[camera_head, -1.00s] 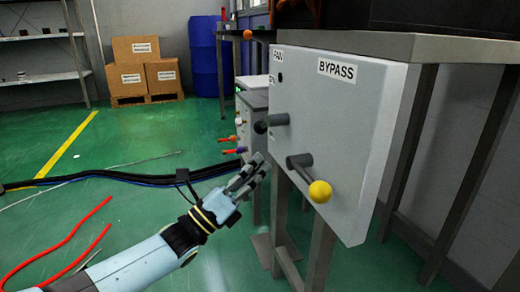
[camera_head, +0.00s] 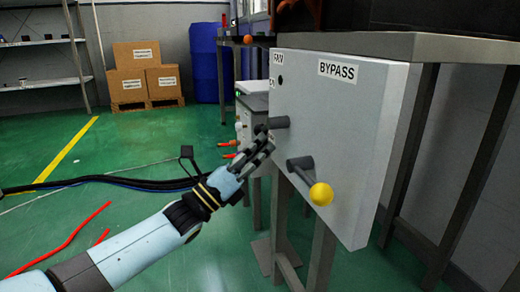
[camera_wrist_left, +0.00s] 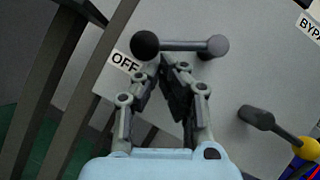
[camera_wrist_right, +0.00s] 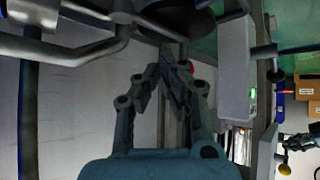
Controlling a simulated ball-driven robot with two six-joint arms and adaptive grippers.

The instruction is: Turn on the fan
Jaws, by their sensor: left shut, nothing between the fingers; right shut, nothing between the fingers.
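The grey panel (camera_head: 340,105) carries a FAN label (camera_head: 279,58) at its top left. Below it is the fan lever (camera_head: 279,122), a grey bar with a black knob (camera_wrist_left: 145,44). In the left wrist view the lever points toward the OFF label (camera_wrist_left: 124,62). My left gripper (camera_head: 267,138) is shut and empty, its fingertips just below the lever near the knob. Contact cannot be told. In the head view the gripper partly hides the knob. My right gripper (camera_wrist_right: 169,70) is shut and empty in its wrist view and out of the head view.
A second lever with a yellow knob (camera_head: 321,194) sticks out below the BYPASS label (camera_head: 338,71). The panel hangs by a metal table (camera_head: 440,48) with legs. Black cables (camera_head: 110,182) and red cables (camera_head: 62,243) lie on the green floor. Boxes stand far behind.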

